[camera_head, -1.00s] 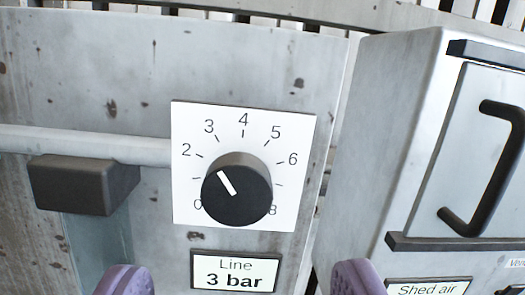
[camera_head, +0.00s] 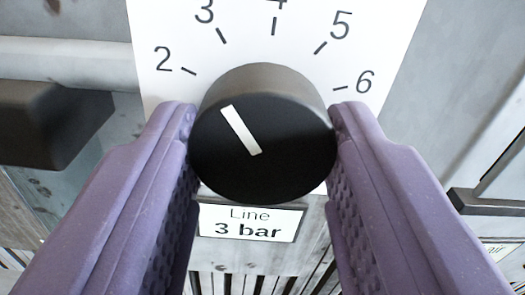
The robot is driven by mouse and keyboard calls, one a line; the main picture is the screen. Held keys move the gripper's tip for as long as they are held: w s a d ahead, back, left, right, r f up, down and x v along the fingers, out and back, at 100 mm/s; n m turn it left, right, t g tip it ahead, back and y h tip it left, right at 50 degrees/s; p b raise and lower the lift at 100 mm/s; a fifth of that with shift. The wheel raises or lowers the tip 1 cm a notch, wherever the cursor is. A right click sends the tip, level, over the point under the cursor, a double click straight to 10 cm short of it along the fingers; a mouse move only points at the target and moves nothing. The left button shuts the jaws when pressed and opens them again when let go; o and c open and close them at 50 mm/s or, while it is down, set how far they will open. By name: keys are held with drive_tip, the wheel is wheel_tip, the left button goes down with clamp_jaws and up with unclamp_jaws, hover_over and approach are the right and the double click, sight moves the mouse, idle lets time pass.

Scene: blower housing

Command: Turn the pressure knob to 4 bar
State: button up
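The black pressure knob (camera_head: 285,160) fills the middle of the view, on a white dial plate (camera_head: 385,25). Its white pointer line slants up and to the left, toward the 3 mark. The 4 mark is straight above the knob, with its numeral cut off by the top edge. My gripper (camera_head: 263,150) has its purple fingers on the left and right sides of the knob, and both appear to touch it. The label (camera_head: 250,222) below reads "Line 3 bar". The knob hides the lower part of the dial.
A dark block (camera_head: 45,125) on a pale pipe (camera_head: 60,70) lies left of the dial. A grey cabinet with a dark edge strip (camera_head: 490,203) stands at the right. Dark slats show below the label.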

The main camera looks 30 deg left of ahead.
drive_tip(key=shift+c, duration=0.5)
drive_tip(key=shift+b, duration=0.35)
drive_tip(key=shift+f+m+b, duration=0.15)
drive_tip(key=shift+m+b, duration=0.75)
drive_tip(key=shift+m, duration=0.1)
drive_tip(key=shift+m+b, duration=0.95)
drive_tip(key=shift+m, duration=1.25)
drive_tip(key=shift+r, duration=0.2)
drive_tip(key=o, duration=1.1)
drive_tip(key=shift+c, duration=0.2)
